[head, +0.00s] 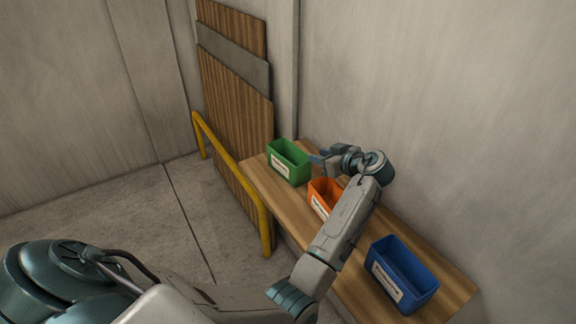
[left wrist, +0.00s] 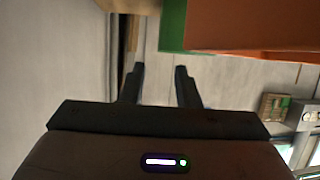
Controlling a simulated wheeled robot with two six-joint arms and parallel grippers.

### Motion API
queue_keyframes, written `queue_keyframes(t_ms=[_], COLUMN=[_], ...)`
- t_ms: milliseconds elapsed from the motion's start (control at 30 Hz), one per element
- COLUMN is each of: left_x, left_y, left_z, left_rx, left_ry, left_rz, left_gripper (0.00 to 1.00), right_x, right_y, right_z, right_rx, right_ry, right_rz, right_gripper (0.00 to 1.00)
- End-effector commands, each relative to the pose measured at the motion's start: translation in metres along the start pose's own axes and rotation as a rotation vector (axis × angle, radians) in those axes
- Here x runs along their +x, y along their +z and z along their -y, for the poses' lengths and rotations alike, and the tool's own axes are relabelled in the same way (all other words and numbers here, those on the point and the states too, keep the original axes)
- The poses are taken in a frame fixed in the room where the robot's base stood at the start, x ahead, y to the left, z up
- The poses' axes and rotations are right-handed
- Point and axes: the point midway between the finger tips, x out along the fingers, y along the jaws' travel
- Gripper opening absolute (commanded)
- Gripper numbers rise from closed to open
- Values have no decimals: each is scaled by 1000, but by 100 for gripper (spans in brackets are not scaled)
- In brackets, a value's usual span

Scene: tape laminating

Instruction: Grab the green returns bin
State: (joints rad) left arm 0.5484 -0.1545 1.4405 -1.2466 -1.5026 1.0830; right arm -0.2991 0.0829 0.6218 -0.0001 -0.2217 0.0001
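The green bin (head: 289,168), with a white label on its front, stands upright at the far end of the wooden bench. My left gripper (head: 318,159) is just to the right of the green bin. In the left wrist view the two fingers (left wrist: 160,70) are spread apart with nothing between them. Part of the green bin (left wrist: 172,32) shows beyond the fingertips at the top. I cannot tell in the head view whether the fingers touch the bin. My right gripper is in neither view.
An orange bin (head: 319,199), partly hidden by my left arm, and a blue bin (head: 388,283) stand on the wooden bench (head: 345,276). The wall is close behind the bench. A yellow rail (head: 237,178) runs along its left side, beside wooden boards (head: 240,120).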

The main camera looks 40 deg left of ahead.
Motion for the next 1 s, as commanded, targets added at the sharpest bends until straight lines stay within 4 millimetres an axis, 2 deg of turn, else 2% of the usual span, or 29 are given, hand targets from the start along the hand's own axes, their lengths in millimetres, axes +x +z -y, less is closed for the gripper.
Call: queue_keyframes(t_ms=[33,200,367,567,700,1000], left_x=[9,31,41,67,84,88], left_y=[-5,-4,-4,-9,-6,-3], left_z=[1,1,0,-1,-1,-1], left_rx=[3,4,3,5,4,1], left_ry=[-3,-3,-1,-3,-2,-1], left_rz=[-3,-3,-1,-2,-2,-1], left_gripper=[29,29,29,29,29,27], right_x=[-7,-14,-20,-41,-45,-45], right_y=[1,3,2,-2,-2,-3], right_z=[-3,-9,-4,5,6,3], right_rx=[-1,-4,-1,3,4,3], right_ry=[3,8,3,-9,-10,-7], right_rz=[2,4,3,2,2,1], right_gripper=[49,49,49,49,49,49])
